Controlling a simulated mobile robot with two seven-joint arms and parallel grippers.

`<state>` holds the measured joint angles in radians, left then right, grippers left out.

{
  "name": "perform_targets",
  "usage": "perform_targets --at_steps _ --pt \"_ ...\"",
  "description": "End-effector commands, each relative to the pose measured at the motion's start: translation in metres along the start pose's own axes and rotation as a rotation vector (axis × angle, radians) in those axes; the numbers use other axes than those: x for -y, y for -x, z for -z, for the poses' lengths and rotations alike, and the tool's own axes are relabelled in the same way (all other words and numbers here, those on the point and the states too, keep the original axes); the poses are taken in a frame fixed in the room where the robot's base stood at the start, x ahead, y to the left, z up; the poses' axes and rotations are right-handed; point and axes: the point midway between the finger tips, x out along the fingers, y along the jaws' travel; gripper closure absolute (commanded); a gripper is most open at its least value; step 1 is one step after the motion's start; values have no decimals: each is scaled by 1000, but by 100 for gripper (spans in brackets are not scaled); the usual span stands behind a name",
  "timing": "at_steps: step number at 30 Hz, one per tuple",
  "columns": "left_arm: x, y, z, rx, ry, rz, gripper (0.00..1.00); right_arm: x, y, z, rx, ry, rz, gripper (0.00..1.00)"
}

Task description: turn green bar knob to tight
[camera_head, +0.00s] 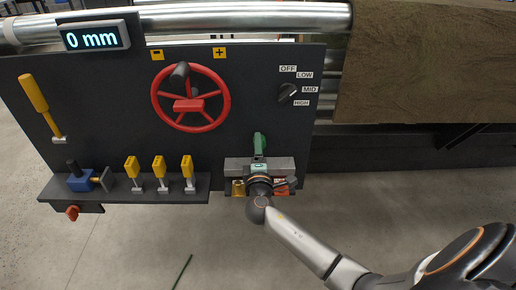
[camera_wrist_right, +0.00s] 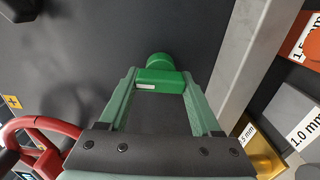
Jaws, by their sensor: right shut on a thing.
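The green bar knob (camera_head: 259,140) is on the lower right of the dark upright panel (camera_head: 120,105), below the selector dial. In the right wrist view the knob (camera_wrist_right: 160,78) is a green bar in front of a round green base, with a small pale mark. My right gripper (camera_wrist_right: 160,84) is shut on the bar, one green finger at each end. In the head view my right gripper (camera_head: 259,161) reaches up to the knob from below and hides its lower part. No tight marking is legible. My left gripper is not in view.
A red handwheel (camera_head: 191,97) stands out left of the knob. Thickness blocks (camera_wrist_right: 294,108) sit close to the right gripper on a grey holder (camera_head: 283,164). Yellow-handled levers (camera_head: 159,166) and a blue device (camera_head: 80,181) line the left shelf. The display (camera_head: 95,38) reads 0 mm.

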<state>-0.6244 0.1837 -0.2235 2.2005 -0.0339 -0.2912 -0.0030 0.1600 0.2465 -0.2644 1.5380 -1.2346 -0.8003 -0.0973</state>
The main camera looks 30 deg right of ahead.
Motion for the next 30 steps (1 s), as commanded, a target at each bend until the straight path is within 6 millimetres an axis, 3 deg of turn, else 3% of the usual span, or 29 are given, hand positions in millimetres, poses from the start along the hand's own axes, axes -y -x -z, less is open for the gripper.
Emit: perform_targets --at_steps 1,9,19,23,30 --pt "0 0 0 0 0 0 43 0 0 0 0 5 -1 34" --pt "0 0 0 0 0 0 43 0 0 0 0 3 0 5" --pt "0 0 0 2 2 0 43 1 6 0 -2 2 1 5" --pt "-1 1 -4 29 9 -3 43 0 25 0 -2 1 2 5" --pt "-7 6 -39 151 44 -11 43 1 78 0 -2 0 4 5"
